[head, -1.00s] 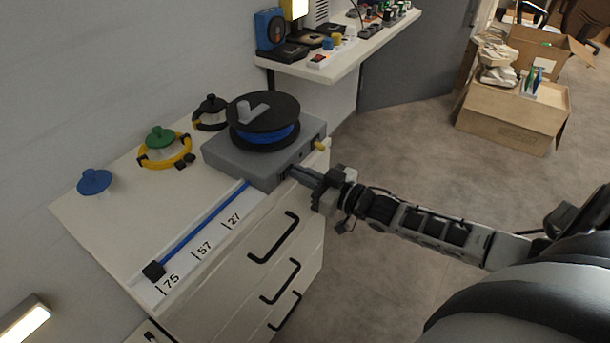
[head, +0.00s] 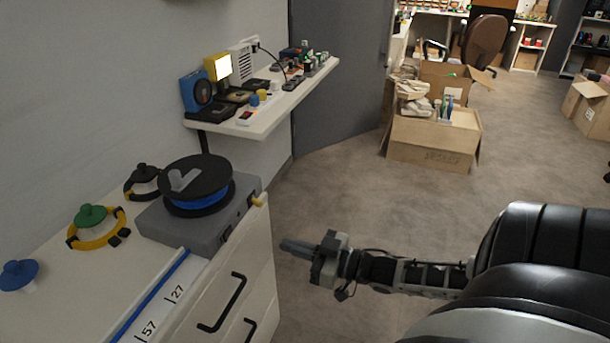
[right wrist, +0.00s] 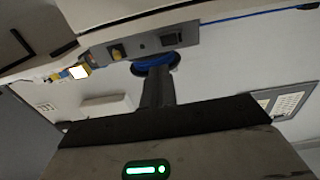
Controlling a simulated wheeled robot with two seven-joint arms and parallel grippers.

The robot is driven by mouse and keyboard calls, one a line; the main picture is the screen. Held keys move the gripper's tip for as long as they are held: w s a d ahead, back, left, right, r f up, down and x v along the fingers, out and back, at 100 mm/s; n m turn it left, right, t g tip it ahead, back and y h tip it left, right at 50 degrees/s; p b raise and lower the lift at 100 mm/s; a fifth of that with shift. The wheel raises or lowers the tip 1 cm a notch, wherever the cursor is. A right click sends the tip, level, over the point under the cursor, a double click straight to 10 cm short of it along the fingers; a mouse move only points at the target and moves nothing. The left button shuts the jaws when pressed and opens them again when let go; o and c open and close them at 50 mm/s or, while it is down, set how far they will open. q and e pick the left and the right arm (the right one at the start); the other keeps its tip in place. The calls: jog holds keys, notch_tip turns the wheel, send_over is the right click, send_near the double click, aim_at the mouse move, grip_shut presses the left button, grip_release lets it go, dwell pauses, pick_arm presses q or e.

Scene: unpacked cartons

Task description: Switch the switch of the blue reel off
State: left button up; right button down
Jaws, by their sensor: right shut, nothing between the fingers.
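The blue reel (head: 204,199) sits between dark flanges on a grey box (head: 181,231) at the cabinet's far corner. In the right wrist view the box's side face (right wrist: 148,48) shows a dark rocker switch (right wrist: 171,39) and a yellow knob (right wrist: 117,52). The yellow knob also shows in the head view (head: 257,201). I cannot tell the switch's position. My right gripper (head: 286,245) is shut and empty, to the right of the box and apart from it. In the wrist view its shut fingers (right wrist: 158,84) point towards the box face. My left gripper is not in view.
A blue strip (head: 150,297) runs along the cabinet top beside number marks. A wall shelf (head: 262,122) with small devices is behind. Cartons (head: 432,139) stand on the floor; the floor between is clear.

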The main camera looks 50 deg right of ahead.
jog(key=shift+v, duration=1.2)
jog(key=s+a+f+m+g+h, duration=0.1)
jog(key=s+a+f+g, duration=0.1)
jog(key=a, duration=0.8)
jog(key=s+a+f+m+g+h+p, duration=0.1)
jog(key=s+a+g, duration=0.3)
jog(key=a, duration=0.7)
jog(key=shift+s+a+f+h, duration=0.35)
jog(key=shift+s+h, duration=0.35)
jog(key=shift+s, duration=0.25)
